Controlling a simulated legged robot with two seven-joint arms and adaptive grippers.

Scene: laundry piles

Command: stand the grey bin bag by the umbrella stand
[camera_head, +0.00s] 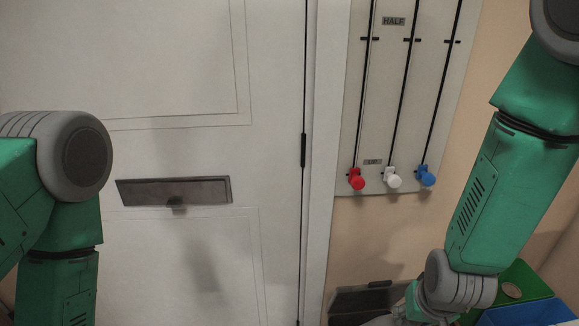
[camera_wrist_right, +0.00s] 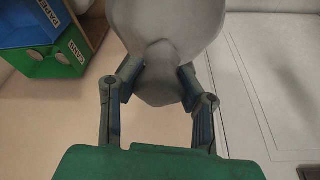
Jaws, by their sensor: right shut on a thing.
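The grey bin bag (camera_wrist_right: 165,25) fills the top middle of the right wrist view, with a narrowed neck and a rounded tuft below it. My right gripper (camera_wrist_right: 158,76) is shut on this bag at the neck, one finger on each side. In the head view the right arm reaches down to the bottom edge, and its fingers and the bag are mostly hidden or cut off there. My left arm shows at the left of the head view, but its gripper is out of frame. I cannot make out an umbrella stand in either view.
A white door with a letter slot (camera_head: 174,190) stands ahead. Right of it is a panel with red (camera_head: 356,179), white and blue knobs. A dark object (camera_head: 358,301) is low by the wall. A blue box (camera_wrist_right: 28,24) and a green box (camera_wrist_right: 50,62) stand close to the right arm.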

